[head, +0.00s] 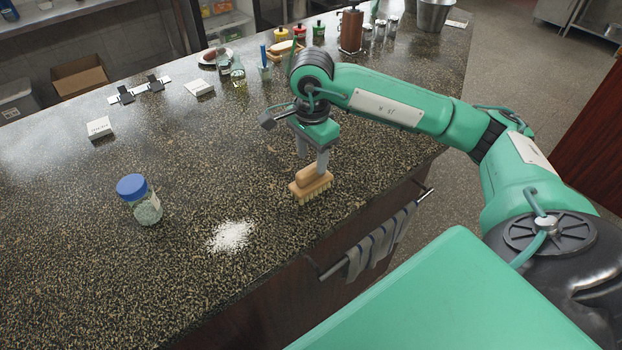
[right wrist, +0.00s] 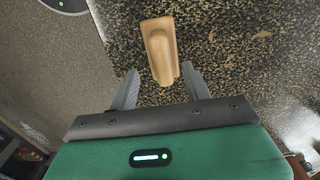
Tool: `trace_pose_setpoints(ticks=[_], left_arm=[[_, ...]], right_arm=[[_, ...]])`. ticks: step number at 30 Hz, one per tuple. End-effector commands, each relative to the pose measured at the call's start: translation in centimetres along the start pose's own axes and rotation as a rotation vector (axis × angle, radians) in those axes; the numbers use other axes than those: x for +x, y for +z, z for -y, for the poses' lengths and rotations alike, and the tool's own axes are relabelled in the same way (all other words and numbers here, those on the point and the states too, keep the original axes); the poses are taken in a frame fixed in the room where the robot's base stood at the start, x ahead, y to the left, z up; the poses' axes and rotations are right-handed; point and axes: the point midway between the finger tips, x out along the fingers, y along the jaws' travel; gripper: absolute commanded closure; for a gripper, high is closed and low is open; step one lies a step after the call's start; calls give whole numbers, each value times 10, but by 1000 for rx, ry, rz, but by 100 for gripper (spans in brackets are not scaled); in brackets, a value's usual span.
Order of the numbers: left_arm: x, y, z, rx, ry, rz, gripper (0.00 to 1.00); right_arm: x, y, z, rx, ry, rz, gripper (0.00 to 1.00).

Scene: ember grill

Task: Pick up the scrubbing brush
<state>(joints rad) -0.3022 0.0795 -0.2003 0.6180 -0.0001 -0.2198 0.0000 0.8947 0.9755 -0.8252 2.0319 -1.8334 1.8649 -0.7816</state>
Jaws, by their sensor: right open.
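The scrubbing brush (head: 309,186) has a tan wooden body with pale bristles and sits bristles down on the speckled counter, near its front edge. My right gripper (head: 313,163) is directly above and behind it, pointing down, with one finger overlapping the brush in the head view. In the right wrist view the brush (right wrist: 159,50) lies ahead of the open fingers (right wrist: 161,82), its near end close to the gap between them. The fingers are apart and hold nothing. Whether a finger touches the brush is unclear. My left gripper is not in view.
A pile of white powder (head: 231,236) and a blue-lidded jar (head: 139,199) stand left of the brush. A striped towel (head: 381,243) hangs on a rail (head: 343,263) below the counter edge. The counter's left middle is mostly clear.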

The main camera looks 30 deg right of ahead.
Motion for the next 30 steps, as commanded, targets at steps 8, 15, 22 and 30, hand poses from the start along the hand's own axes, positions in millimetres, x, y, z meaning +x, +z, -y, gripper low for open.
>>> trace_pose_setpoints(ticks=[8, 15, 22, 30], left_arm=[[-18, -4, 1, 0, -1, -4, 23], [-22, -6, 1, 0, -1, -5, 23], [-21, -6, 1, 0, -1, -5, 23], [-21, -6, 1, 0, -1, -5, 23]], right_arm=[[27, -1, 2, 1, 5, 1, 51], [52, -1, 3, 0, 1, 1, 51], [53, -1, 4, 0, 0, 1, 53], [52, -1, 4, 0, -1, 1, 100]])
